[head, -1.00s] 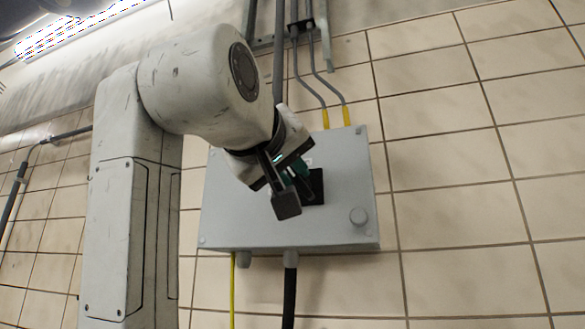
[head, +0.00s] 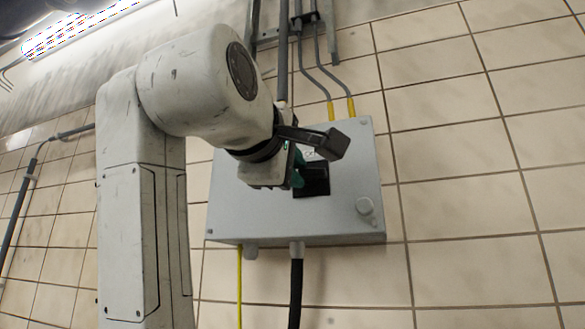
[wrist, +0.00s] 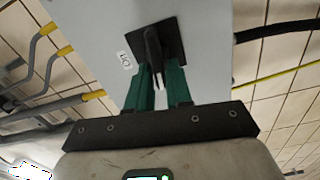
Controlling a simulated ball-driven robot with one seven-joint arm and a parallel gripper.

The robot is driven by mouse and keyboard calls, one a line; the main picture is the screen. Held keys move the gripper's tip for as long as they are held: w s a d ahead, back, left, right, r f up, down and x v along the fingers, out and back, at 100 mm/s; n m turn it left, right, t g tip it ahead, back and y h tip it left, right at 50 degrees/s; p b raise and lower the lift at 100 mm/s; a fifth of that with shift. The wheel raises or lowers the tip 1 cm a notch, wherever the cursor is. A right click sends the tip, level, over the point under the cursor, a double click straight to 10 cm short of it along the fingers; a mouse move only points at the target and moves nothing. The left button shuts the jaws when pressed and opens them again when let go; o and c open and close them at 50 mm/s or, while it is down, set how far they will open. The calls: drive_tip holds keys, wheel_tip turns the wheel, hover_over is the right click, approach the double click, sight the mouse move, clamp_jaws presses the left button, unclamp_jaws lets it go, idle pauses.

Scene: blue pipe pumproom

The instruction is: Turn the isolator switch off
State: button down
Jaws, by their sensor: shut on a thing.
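The isolator switch (wrist: 153,47) is a black handle on a black square plate (wrist: 171,31), on the front of a grey wall box (head: 240,212). In the wrist view, my gripper (wrist: 160,75) has its two green fingers on either side of the handle, shut on it. A white label (wrist: 124,60) reading "On" sits left of the plate in that view. In the head view, my gripper (head: 302,172) is in front of the box and hides most of the handle; part of the black plate (head: 317,183) shows.
Grey conduits with yellow ends (head: 331,110) enter the box top. A black cable (head: 296,290) and a yellow-green wire (head: 239,280) leave below. The tiled wall right of the box is clear.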

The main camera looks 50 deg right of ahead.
drive_tip(key=shift+f+n, duration=0.1)
drive_tip(key=shift+n, duration=0.5)
drive_tip(key=c, duration=1.2)
unclamp_jaws()
drive_tip(key=shift+o, duration=0.2)
drive_tip(key=b+v, duration=0.1)
drive_tip(key=v, duration=1)
drive_tip(key=shift+b, duration=0.3)
drive_tip(key=shift+w, duration=0.1)
